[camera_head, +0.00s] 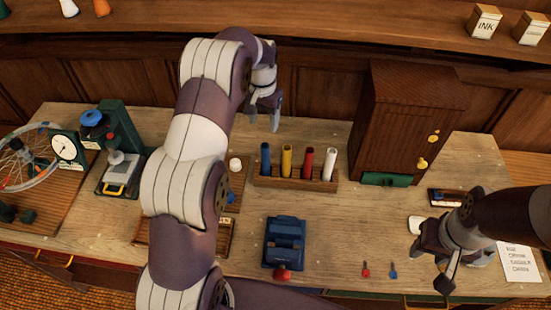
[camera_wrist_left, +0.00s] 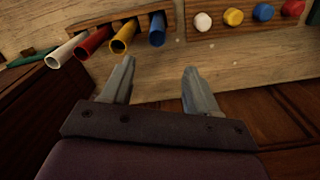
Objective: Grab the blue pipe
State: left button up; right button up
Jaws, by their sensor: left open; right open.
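The blue pipe (camera_head: 265,158) stands upright at the left end of a wooden rack (camera_head: 296,182), beside a yellow pipe (camera_head: 286,161), a red pipe (camera_head: 308,163) and a white pipe (camera_head: 329,164). In the left wrist view the blue pipe (camera_wrist_left: 157,30) is above the gap between my fingers, apart from them. My left gripper (camera_head: 264,117) is open and empty, behind the rack in the head view; it also shows in the left wrist view (camera_wrist_left: 157,85). My right gripper (camera_head: 447,264) is open at the right of the table, far from the pipes.
A wooden cabinet (camera_head: 405,120) stands right of the rack. A blue device (camera_head: 284,240) with a red knob sits in front. Small red and blue keys (camera_head: 366,269) lie on the table. Round coloured pieces (camera_wrist_left: 233,17) show in the left wrist view.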

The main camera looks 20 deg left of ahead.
aim_at(264, 146)
pick_arm(q)
jog(key=f, duration=0.1)
jog(key=f+b, duration=0.2)
jog(key=shift+s+d+f, duration=0.2)
jog(key=shift+s+d, duration=0.05)
jog(key=shift+d, duration=0.15)
jog(key=f, duration=0.1)
jog(key=f+p, duration=0.2)
jog(key=shift+w+a+f, duration=0.1)
jog(key=shift+a+f, duration=0.2)
jog(key=shift+f, duration=0.1)
jog(key=f+p, duration=0.2)
jog(key=p, duration=0.1)
jog(key=shift+s+d+f, duration=0.1)
jog(key=shift+s, duration=0.3)
notch_tip(264, 146, down, 3)
jog(key=shift+d+r+p, duration=0.1)
jog(key=shift+d+p, duration=0.05)
jog(key=shift+p, duration=0.2)
jog(key=shift+w+f, duration=0.1)
jog(key=shift+f, duration=0.15)
jog(key=c, duration=0.6)
grip_shut()
